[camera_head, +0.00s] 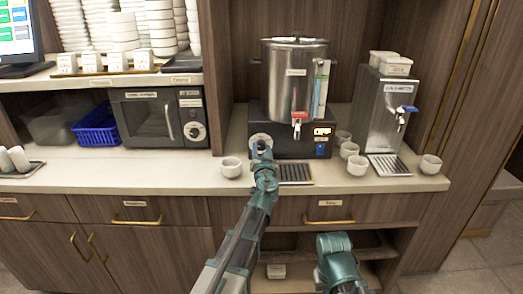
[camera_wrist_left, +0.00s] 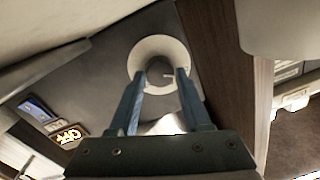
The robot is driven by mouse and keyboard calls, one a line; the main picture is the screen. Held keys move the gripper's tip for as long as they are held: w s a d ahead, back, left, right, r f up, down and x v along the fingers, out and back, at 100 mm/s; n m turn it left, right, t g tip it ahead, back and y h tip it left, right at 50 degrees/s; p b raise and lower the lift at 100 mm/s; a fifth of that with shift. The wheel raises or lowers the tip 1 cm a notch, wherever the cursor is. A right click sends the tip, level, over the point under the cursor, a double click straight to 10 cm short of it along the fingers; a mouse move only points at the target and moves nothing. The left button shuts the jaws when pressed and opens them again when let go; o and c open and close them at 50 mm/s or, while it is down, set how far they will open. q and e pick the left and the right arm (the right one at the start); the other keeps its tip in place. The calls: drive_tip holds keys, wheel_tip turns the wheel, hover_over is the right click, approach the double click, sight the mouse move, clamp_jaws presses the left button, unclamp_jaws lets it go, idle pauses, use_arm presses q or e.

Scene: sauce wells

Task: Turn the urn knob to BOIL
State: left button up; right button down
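The steel urn (camera_head: 294,85) stands on a dark base at the back of the counter, with a red-handled tap in front. The knob (camera_wrist_left: 160,74), inside a pale ring, is on the left of the base. My left gripper (camera_head: 261,146) is in front of it and hides much of it in the head view. In the left wrist view its fingers (camera_wrist_left: 162,73) are apart, one on each side of the knob; firm contact is not visible. My right gripper is out of view; only part of that arm shows.
White cups (camera_head: 357,165) stand right of the urn base, and one cup (camera_head: 231,167) stands just left of my left gripper. A drip tray (camera_head: 295,173) lies below the tap. A steel dispenser (camera_head: 389,112) is at right, a microwave (camera_head: 160,118) at left.

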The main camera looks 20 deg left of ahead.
use_arm(q)
clamp_jaws()
drive_tip(key=shift+m, duration=0.3)
drive_tip(key=m, duration=0.4)
drive_tip(key=shift+f+m+b, duration=0.1)
drive_tip(key=shift+m+b, duration=0.2)
drive_tip(key=shift+b, duration=0.1)
drive_tip(key=m, duration=0.5)
drive_tip(key=shift+m+t+b, duration=0.3)
drive_tip(key=m, duration=0.3)
drive_tip(key=shift+f+m, duration=0.1)
drive_tip(key=shift+m, duration=0.3)
drive_tip(key=m, duration=0.4)
drive_tip(key=shift+h, duration=0.3)
drive_tip(key=m, duration=0.6)
drive_tip(key=shift+s+f+h, duration=0.1)
drive_tip(key=shift+h, duration=0.3)
drive_tip(key=shift+m, duration=0.3)
